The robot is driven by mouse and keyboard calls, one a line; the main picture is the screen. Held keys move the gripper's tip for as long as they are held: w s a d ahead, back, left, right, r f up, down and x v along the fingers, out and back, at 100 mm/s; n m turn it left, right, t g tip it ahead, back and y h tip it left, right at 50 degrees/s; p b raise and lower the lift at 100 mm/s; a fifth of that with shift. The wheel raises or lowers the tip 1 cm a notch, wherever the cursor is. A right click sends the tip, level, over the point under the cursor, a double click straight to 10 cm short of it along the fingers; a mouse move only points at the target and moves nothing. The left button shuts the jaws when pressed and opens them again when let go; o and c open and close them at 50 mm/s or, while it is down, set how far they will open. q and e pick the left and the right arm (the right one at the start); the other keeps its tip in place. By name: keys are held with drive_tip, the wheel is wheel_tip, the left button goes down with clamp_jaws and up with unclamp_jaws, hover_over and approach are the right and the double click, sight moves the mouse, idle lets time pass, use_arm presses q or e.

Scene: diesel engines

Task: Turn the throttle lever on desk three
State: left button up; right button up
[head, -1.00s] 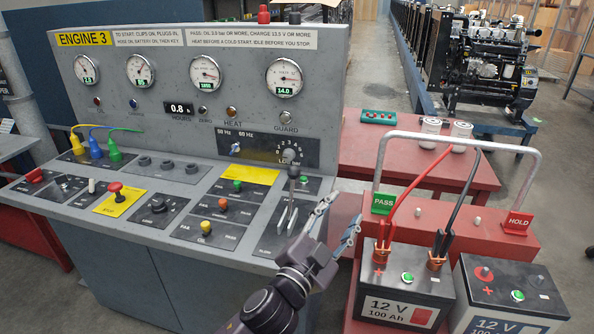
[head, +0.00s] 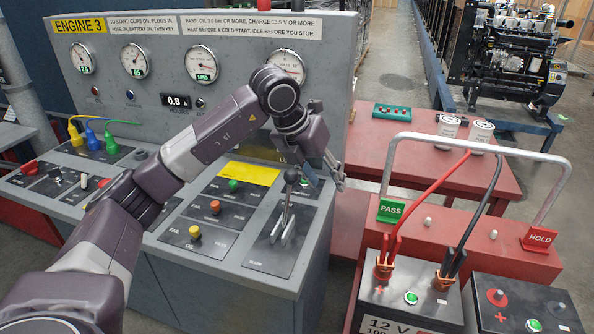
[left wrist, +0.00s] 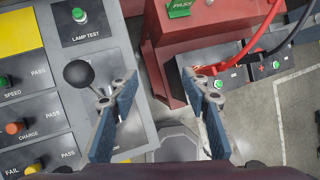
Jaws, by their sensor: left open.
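The throttle lever (head: 284,215) stands on the right end of the Engine 3 desk, a grey stem with a dark round knob (head: 291,176). Its black plate reads SLOW at the near end. In the left wrist view the knob (left wrist: 78,74) lies just left of the left finger, outside the jaws. My left gripper (head: 325,178) is open and empty, pointing down beside the lever on its right, over the desk's right edge. In the left wrist view the open fingers (left wrist: 160,84) have red stand and floor between and below them. My right gripper is out of view.
My left arm crosses above the desk. Yellow (head: 194,232), orange and green buttons lie left of the lever. To the right stand a red stand (head: 460,240) with a tall handle, PASS and HOLD signs and two batteries (head: 410,310). A red table (head: 385,160) is behind.

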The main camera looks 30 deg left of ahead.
sight(290, 171)
use_arm(q)
drive_tip(key=a+r+y, duration=0.1)
drive_tip(key=a, duration=0.2)
drive_tip(key=a+r+n+y, duration=0.1)
drive_tip(key=a, duration=0.2)
drive_tip(key=a+n+y, duration=0.1)
drive_tip(key=a, duration=0.2)
drive_tip(key=shift+s+a+r+g, duration=0.3)
drive_tip(key=shift+a+r, duration=0.05)
drive_tip(key=shift+r, duration=0.05)
drive_tip(key=shift+a+f, duration=0.15)
drive_tip(key=shift+f, duration=0.05)
drive_tip(key=p+x, duration=0.1)
drive_tip(key=x, duration=0.6)
drive_tip(key=shift+w+f+p, duration=0.1)
drive_tip(key=shift+p, duration=0.25)
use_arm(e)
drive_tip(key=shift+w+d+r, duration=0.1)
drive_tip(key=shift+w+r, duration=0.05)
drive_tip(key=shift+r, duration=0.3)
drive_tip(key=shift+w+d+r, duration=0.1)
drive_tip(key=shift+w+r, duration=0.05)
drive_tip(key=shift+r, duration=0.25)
use_arm(q)
clamp_jaws()
